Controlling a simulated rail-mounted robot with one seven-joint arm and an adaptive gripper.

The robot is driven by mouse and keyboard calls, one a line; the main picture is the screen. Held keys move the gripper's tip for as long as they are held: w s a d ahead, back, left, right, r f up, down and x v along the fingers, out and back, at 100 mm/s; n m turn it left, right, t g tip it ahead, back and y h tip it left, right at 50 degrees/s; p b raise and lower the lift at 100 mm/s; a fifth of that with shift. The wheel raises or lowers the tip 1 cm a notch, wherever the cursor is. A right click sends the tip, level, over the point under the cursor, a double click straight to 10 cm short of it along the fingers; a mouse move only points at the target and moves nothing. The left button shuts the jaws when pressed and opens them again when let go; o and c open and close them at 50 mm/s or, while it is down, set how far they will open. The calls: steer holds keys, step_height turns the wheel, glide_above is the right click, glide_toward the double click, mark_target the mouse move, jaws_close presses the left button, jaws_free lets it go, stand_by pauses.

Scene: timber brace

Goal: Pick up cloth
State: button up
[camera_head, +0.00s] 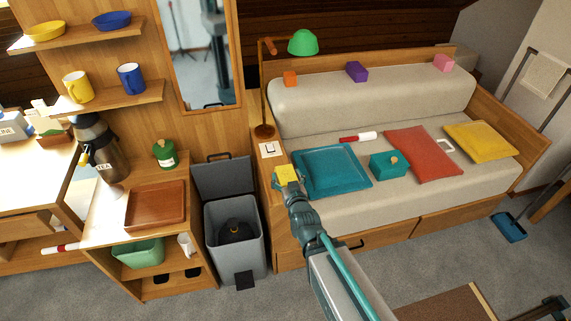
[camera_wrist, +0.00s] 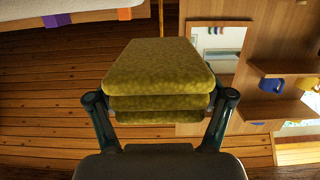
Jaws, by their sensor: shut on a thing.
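The cloth (camera_wrist: 160,75) is yellow and folded in several layers. It fills the middle of the wrist view, between the two fingers of my gripper (camera_wrist: 160,108), which is shut on it. In the head view the yellow cloth (camera_head: 287,173) shows at the end of my gripper (camera_head: 290,184), over the narrow wooden ledge (camera_head: 280,213) at the left end of the sofa. Whether the cloth touches the ledge cannot be told from the head view.
A teal cushion (camera_head: 333,170) lies close to the right of the gripper. The green lamp (camera_head: 303,43) stands behind, with a light switch card (camera_head: 270,149) near its base. An open grey bin (camera_head: 236,238) is to the left. The grey floor in front is partly clear.

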mark_target(289, 179)
steer(key=shift+s+d+r+p, duration=0.2)
steer(key=shift+s+r+p, duration=0.4)
steer(key=shift+p, duration=1.15)
steer(key=shift+s+d+r+p, duration=0.3)
steer(key=shift+s+p, duration=0.5)
steer(key=shift+p, duration=0.9)
steer(key=shift+p+v, duration=0.85)
steer(key=shift+p, duration=0.55)
steer(key=shift+c, duration=0.2)
